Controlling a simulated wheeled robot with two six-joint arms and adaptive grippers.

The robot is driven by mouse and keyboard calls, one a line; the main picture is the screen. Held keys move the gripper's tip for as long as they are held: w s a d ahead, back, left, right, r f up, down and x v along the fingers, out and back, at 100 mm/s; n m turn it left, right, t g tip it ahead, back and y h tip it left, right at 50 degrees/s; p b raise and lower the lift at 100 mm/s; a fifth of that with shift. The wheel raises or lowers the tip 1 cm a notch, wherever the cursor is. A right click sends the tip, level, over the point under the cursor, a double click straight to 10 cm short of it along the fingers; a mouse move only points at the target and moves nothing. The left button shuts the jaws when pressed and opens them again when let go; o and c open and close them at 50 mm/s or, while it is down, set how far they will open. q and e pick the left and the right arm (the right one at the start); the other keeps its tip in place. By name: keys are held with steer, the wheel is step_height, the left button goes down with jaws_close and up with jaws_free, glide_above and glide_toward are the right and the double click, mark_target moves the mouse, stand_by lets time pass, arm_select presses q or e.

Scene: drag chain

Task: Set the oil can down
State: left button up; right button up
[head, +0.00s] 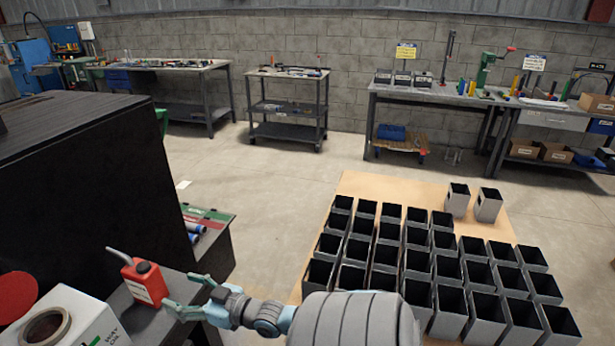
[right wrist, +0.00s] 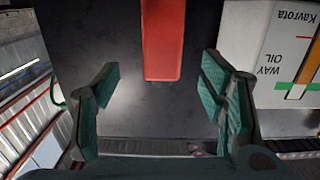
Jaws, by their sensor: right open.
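The red oil can (head: 146,280) with a grey spout stands upright on a dark grey ledge (head: 124,300) at the lower left of the head view. My right gripper (head: 180,290) is just to the right of the can, open and empty, with its green fingers pointing at it. In the right wrist view the can (right wrist: 162,40) shows as a red block ahead of and between the two spread fingers (right wrist: 160,75); neither finger touches it. My left gripper is out of view.
A white way oil container (head: 88,308) stands close to the left of the can. A large black cabinet (head: 90,170) rises behind it. Several grey open boxes (head: 480,305) fill a tan board (head: 360,187) at right. Workbenches line the far wall.

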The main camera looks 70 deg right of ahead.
steer(key=s+a+f+g+h, duration=0.1)
steer(key=s+f+g, duration=0.3)
steer(key=s+f, duration=0.55)
steer(key=s+f+g+h, duration=0.1)
steer(key=s+f+g, duration=0.25)
steer(key=f, duration=1.15)
steer(key=s+a+f+g+y, duration=0.1)
steer(key=s+a+f+g, duration=0.3)
steer(key=s+a+f, duration=0.3)
steer(key=s+a+f+g, duration=0.4)
steer(key=s+a+f, duration=0.3)
steer(key=s, duration=1.1)
steer(key=shift+s+f+n+g+y, duration=0.3)
steer(key=shift+f+n+g+y, duration=0.1)
steer(key=shift+f, duration=0.4)
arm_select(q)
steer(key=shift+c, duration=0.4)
arm_select(e)
steer(key=shift+c, duration=0.5)
